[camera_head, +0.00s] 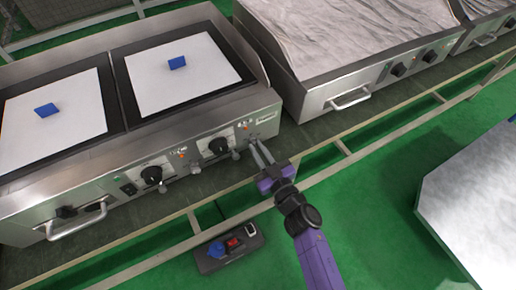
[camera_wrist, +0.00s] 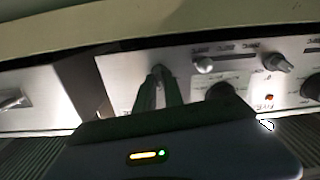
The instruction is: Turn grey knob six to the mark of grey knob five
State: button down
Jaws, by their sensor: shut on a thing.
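My gripper (camera_head: 254,144) is at the right end of the steel cooker's front panel. Its two fingers (camera_wrist: 157,76) are shut on the end grey knob, which I take as grey knob six; the fingers hide most of it. The neighbouring small grey knob, likely grey knob five (camera_head: 236,155), is just left in the head view and right in the wrist view (camera_wrist: 203,65). Another grey knob (camera_head: 195,168) is farther left; it also shows in the wrist view (camera_wrist: 277,62). The wrist view is roughly upside down. Marks and pointer angles are too small to read.
Black knobs (camera_head: 218,145) and (camera_head: 152,174) sit on the same panel. Blue blocks (camera_head: 177,62) lie on the white cooktop plates. A second steel appliance (camera_head: 345,80) stands to the right. A rail runs below the panel. A tray with small items (camera_head: 229,248) is under it.

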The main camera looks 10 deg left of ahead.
jog(key=n, duration=0.5)
jog(key=shift+f, duration=0.1)
jog(key=n+b, duration=0.1)
jog(key=n, duration=0.4)
jog(key=shift+s, duration=0.1)
jog(key=shift+a+f+n, duration=0.1)
jog(key=shift+n, duration=0.3)
jog(key=c, duration=1.4)
grip_release()
jog(key=shift+c, duration=0.2)
jog(key=p+v, duration=0.1)
jog(key=v, duration=0.6)
jog(key=shift+s+d, duration=0.25)
jog(key=shift+s, duration=0.05)
